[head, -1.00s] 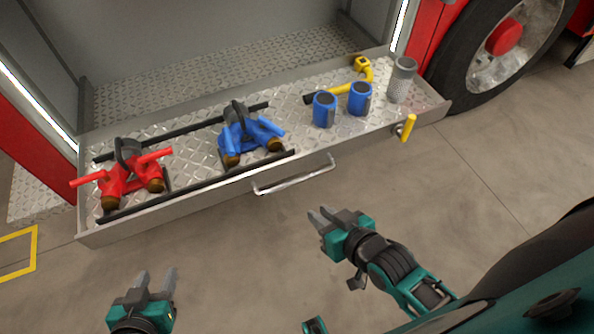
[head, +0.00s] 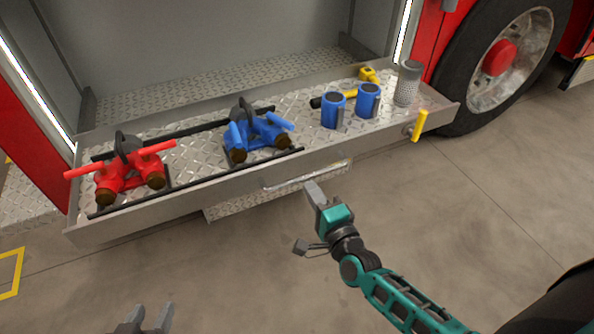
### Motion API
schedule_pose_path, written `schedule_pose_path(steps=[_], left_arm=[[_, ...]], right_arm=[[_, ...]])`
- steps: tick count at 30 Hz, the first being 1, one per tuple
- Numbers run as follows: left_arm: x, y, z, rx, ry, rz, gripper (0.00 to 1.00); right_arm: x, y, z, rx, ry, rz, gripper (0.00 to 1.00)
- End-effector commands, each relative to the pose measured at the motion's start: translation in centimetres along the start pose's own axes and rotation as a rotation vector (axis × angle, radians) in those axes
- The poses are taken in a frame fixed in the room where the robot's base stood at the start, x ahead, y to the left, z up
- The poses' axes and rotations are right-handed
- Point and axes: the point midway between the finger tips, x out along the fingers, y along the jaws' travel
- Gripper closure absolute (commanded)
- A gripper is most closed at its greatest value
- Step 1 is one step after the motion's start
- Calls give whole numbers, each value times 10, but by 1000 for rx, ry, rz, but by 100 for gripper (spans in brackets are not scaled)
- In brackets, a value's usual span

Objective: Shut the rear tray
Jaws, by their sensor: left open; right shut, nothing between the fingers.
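The rear tray (head: 190,203) is a grey diamond-plate drawer standing out from the truck compartment. A silver bar handle (head: 290,181) runs along its front face. A yellow lever (head: 420,124) sits at the tray's front right end. My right gripper (head: 312,188) is shut and empty, its tips just below the handle's middle; I cannot tell if they touch it. My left gripper (head: 148,318) is open and empty at the bottom edge, well in front of the tray, with its lower part cut off.
The tray carries a red valve fitting (head: 128,176), a blue one (head: 256,136), two blue cylinders (head: 333,110), a grey perforated cylinder (head: 407,84) and a yellow-ended tool (head: 368,75). A diamond-plate step (head: 240,208) shows below the tray. A wheel (head: 490,75) stands right. Floor in front is clear.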

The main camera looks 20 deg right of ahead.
Motion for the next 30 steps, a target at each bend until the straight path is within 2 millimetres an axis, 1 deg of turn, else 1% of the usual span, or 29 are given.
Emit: schedule_pose_path(steps=[1,6,9,12,18,30], left_arm=[[2,0,3,-2,-1,0,55],[5,1,9,-9,-3,-1,55],[7,2,13,-14,-5,-1,55],[8,2,16,-16,-8,-1,55],[8,2,18,-16,-10,-2,55],[8,0,19,-9,-12,-2,55]], right_arm=[[12,1,0,0,1,-2,100],[46,1,0,0,0,-1,100],[61,1,0,-1,0,-1,100],[72,1,0,-2,-1,1,100],[83,1,0,-2,-2,1,100],[83,1,0,-2,-2,1,100]])
